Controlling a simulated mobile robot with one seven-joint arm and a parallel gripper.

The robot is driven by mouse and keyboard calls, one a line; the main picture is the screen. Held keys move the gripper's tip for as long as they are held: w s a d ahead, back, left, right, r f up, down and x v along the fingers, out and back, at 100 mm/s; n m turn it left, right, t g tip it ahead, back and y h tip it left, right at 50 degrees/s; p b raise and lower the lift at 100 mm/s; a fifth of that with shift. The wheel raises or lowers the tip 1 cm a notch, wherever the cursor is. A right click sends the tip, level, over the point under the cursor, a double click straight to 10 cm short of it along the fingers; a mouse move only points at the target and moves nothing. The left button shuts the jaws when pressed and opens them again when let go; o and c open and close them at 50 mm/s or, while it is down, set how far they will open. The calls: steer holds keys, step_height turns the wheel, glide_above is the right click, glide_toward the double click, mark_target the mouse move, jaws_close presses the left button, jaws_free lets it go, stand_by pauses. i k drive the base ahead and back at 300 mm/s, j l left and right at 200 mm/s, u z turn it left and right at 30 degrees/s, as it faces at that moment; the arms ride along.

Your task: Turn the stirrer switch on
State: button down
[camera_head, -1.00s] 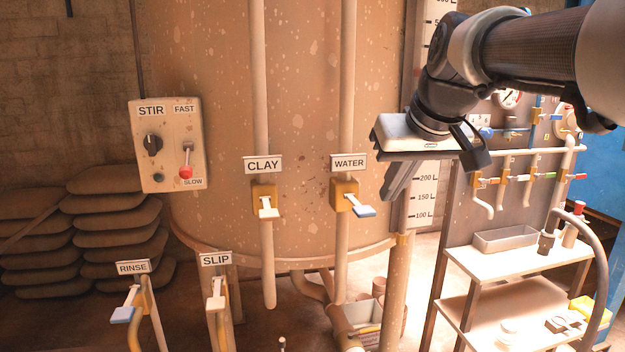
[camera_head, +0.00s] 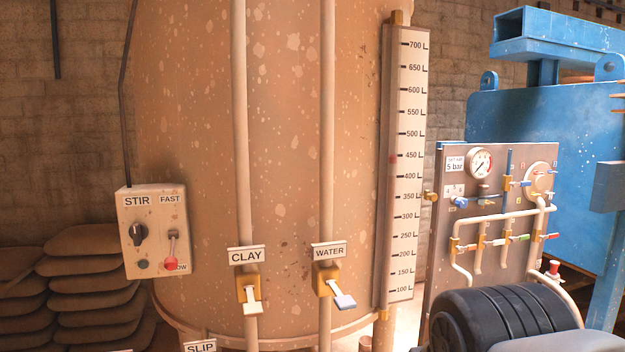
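The stirrer box (camera_head: 155,245) is a pale, stained panel on the left side of the big tan tank, marked STIR and FAST, with a partly covered SLOW label. Its black rotary switch (camera_head: 138,232) sits under the STIR label; its exact setting is too small to tell. A small dark round button or lamp (camera_head: 142,264) is below it. The red-knobbed lever (camera_head: 171,262) is down at the SLOW end. My gripper is out of the picture; only a dark ribbed part of my arm shows at bottom right.
CLAY valve (camera_head: 249,287) and WATER valve (camera_head: 327,279) are on pipes in front of the tank. A level scale (camera_head: 404,170), gauge panel (camera_head: 500,190) and blue press (camera_head: 540,110) stand to the right. Stacked sacks (camera_head: 75,290) lie at lower left. Nothing covers the stirrer box.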

mark_target(138, 232)
steer(key=k+j, duration=0.1)
steer(key=j, duration=0.3)
steer(key=k+j+z, duration=0.1)
steer(key=j, duration=0.3)
steer(key=k+j, duration=0.15)
steer(key=j, duration=0.75)
steer(key=z, duration=0.05)
